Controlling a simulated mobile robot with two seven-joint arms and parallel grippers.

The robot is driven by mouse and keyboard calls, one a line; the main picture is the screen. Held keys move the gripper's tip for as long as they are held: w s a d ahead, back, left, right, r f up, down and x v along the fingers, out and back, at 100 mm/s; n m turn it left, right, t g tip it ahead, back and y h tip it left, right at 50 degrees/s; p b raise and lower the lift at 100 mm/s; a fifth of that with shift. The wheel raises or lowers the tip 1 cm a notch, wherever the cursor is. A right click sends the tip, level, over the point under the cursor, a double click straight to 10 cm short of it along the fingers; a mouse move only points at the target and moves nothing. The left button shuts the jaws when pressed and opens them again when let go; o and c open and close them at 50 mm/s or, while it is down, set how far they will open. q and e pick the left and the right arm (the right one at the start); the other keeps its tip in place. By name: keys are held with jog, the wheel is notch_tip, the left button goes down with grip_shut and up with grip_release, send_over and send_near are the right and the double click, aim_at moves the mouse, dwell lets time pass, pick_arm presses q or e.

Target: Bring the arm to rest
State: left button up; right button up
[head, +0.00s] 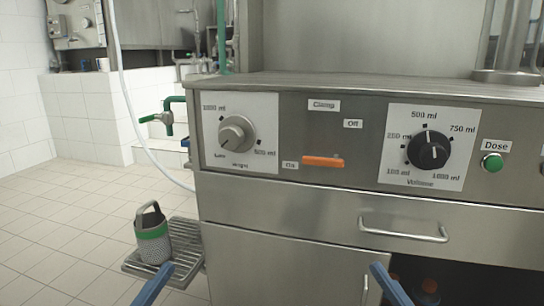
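A blue bar-like part of my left gripper (153,284) shows at the bottom edge, left of centre, just in front of the drip tray. A similar blue part of my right gripper (391,284) shows at the bottom edge, right of centre, in front of the cabinet. Only these ends are in view, so I cannot tell whether either gripper is open or shut. No object is seen in them. A grey container with a green band and a handle (152,240) stands upright on the slatted drip tray (134,266), apart from both blue parts.
The steel machine (300,215) fills the right side. It carries a left dial (236,134), an orange clamp lever (323,161), a black volume knob (428,150) near 500 ml, a green Dose button (492,162) and a drawer handle (403,232). Tiled floor lies open at left.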

pick_arm(q)
notch_tip(320, 180, down, 4)
jog(key=s+n+g+y+p, duration=0.1)
jog(key=n+g+y+p, duration=0.1)
jog(key=n+y+p, duration=0.2)
pick_arm(e)
notch_tip(320, 180, down, 4)
jog(key=s+m+g+h, duration=0.1)
jog(key=m+g+h, duration=0.1)
jog(key=m+h, duration=0.2)
pick_arm(q)
jog(key=s+a+r+n+g+y+p, duration=0.1)
jog(key=r+p, duration=0.4)
jog(key=p, duration=1.3)
jog(key=s+a+r+n+g+y+p, duration=0.1)
jog(key=a+r+g+y+p, duration=0.3)
jog(key=p, duration=1.5)
jog(key=shift+r+n+g+y, duration=0.5)
jog(key=shift+n+g+y, duration=0.15)
jog(key=shift+g, duration=0.55)
pick_arm(e)
jog(key=s+d+r+m+g+h, duration=0.2)
jog(key=r+g+h, duration=0.4)
jog(key=r, duration=0.4)
jog(key=d+m+g, duration=0.1)
jog(key=d, duration=0.1)
jog(key=shift+s+d+g, duration=0.15)
jog(key=shift+d+g, duration=0.15)
jog(key=shift+d, duration=0.1)
